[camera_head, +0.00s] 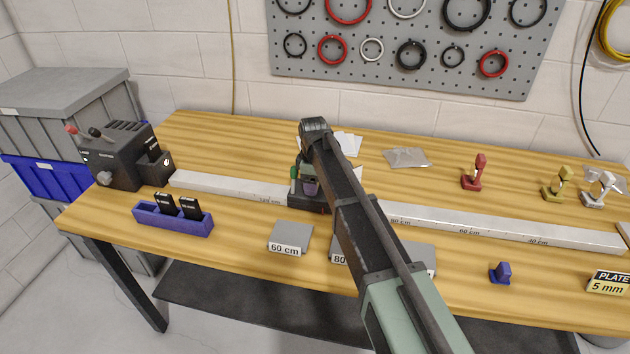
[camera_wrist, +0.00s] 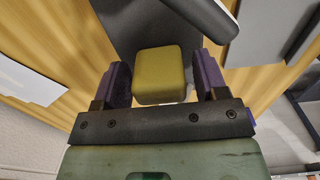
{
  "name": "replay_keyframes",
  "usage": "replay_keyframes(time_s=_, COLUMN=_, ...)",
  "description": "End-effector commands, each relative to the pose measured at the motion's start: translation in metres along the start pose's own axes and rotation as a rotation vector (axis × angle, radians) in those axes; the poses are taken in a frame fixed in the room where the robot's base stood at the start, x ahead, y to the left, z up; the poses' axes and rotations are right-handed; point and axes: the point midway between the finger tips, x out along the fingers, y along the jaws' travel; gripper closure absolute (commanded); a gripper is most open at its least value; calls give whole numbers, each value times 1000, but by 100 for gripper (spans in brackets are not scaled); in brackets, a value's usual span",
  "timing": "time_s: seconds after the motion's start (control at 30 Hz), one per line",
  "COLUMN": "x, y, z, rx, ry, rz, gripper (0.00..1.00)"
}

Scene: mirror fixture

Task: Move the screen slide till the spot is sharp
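My gripper (camera_head: 310,185) is low over a dark slide (camera_head: 306,203) on the pale scale rail (camera_head: 440,222), left of the rail's middle; my arm hides part of both. In the wrist view, my gripper (camera_wrist: 162,82) has its two purple fingers on either side of a yellow block (camera_wrist: 160,73). Narrow gaps seem to show between the block and the fingers, so it looks open around the block. A dark grey surface (camera_wrist: 135,28) lies beyond the block. No light spot shows in either view, and I cannot make out the screen's face.
A dark lamp box (camera_head: 118,160) stands at the rail's left end. Red (camera_head: 473,173), yellow (camera_head: 557,184) and pale (camera_head: 601,188) holders stand behind the rail. In front are a blue rack (camera_head: 172,219), a grey "60 cm" plate (camera_head: 290,236) and a blue piece (camera_head: 500,272).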

Motion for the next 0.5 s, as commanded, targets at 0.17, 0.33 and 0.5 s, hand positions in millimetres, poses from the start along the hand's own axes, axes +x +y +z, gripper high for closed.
replay_keyframes(time_s=0.17, x=0, y=0, z=0, rx=-1, ry=0, rz=0, gripper=28)
replay_keyframes(time_s=0.33, x=-4, y=0, z=0, rx=-1, ry=0, rz=0, gripper=28)
replay_keyframes(time_s=0.5, x=-30, y=0, z=0, rx=-1, ry=0, rz=0, gripper=28)
